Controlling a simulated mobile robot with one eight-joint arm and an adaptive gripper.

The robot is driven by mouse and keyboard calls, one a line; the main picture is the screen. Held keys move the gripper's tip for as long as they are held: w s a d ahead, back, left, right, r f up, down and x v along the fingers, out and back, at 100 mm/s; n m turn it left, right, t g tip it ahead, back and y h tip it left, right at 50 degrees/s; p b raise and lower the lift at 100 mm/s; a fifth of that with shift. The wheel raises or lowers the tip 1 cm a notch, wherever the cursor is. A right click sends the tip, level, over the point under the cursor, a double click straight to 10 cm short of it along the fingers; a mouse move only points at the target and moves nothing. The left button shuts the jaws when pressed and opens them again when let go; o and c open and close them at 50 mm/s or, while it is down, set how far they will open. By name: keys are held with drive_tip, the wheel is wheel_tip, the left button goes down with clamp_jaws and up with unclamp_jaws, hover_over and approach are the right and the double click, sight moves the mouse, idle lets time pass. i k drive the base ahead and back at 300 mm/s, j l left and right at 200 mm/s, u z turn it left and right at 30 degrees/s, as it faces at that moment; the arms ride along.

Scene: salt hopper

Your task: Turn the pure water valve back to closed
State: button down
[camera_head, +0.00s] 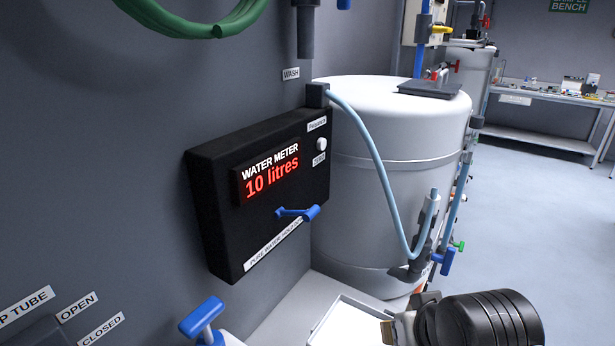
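The blue valve handle (298,212) is on the front of the black water meter box (218,225), above a strip label that starts "PURE WATER". Its thin lever points left and lies close to horizontal, with a thicker blue end at the right. The red display (270,178) reads "WATER METER 10 litres". My gripper (390,330) shows only in part at the bottom edge, below and right of the box and well apart from the handle. A black ribbed part of my arm is beside it. The fingers are mostly cut off, so I cannot tell their opening.
A large white tank (385,130) with a pale blue hose (375,150) stands right of the box. Another blue handle (203,318) is at lower left, near the "OPEN" and "CLOSED" labels. A green hose (195,25) hangs above. Open floor (540,220) lies right.

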sight(447, 260)
drive_tip(key=k+l+z, duration=0.1)
drive_tip(key=l+z, duration=0.15)
drive_tip(key=l, duration=0.5)
drive_tip(key=l+z, duration=0.15)
drive_tip(key=z, duration=0.3)
drive_tip(key=l+z, duration=0.15)
drive_tip(key=z, duration=0.25)
